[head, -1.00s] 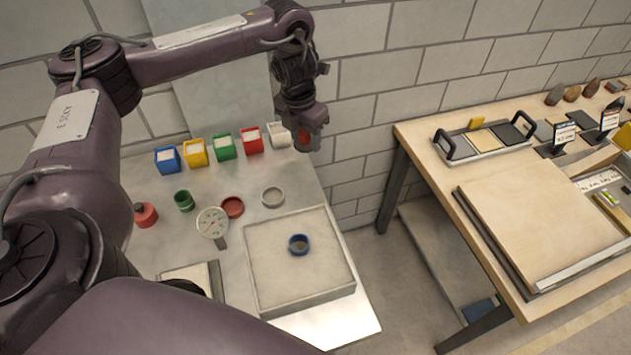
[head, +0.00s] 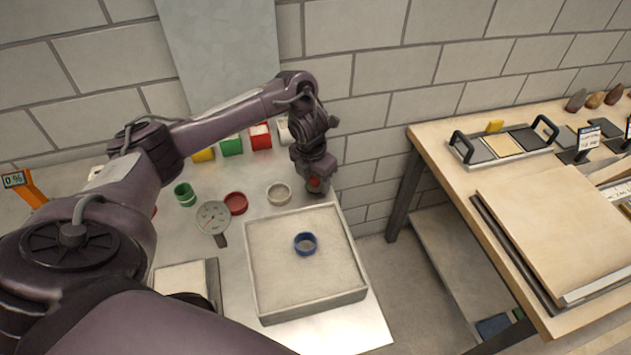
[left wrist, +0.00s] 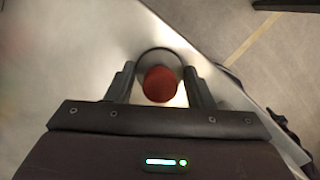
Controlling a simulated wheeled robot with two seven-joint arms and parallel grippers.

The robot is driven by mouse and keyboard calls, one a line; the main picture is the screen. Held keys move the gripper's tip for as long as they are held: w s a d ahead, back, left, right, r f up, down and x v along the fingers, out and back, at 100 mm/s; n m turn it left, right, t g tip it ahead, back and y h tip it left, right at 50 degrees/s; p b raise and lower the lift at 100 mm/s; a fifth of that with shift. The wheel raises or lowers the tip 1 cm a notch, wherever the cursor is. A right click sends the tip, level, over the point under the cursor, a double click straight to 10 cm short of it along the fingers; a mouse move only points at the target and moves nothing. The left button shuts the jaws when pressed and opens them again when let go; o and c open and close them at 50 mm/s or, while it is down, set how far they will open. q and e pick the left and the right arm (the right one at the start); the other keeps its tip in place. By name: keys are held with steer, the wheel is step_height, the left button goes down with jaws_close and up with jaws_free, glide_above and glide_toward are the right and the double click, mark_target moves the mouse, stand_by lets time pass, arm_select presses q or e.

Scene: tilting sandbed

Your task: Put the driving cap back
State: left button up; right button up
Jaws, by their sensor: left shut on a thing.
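My left gripper (head: 316,187) is shut on a red-topped piece (head: 314,184), which I take for the driving cap. In the left wrist view the red round top (left wrist: 160,84) sits between the two fingers, with a dark round rim around its far side. Its underside is hidden. In the head view the gripper points down near the back right corner of the sandbed (head: 255,285), right of a pale grey ring (head: 278,194). I cannot tell whether the piece touches the table. A blue ring (head: 305,244) sits on the sand. My right gripper is not in view.
Coloured bins (head: 232,146) line the back. A wooden table (head: 430,140) with a handled tray stands right, across a floor gap.

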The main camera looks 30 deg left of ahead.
arm_select(q)
steer(key=shift+f, duration=0.15)
steer(key=o, duration=0.8)
steer(key=shift+o, duration=0.5)
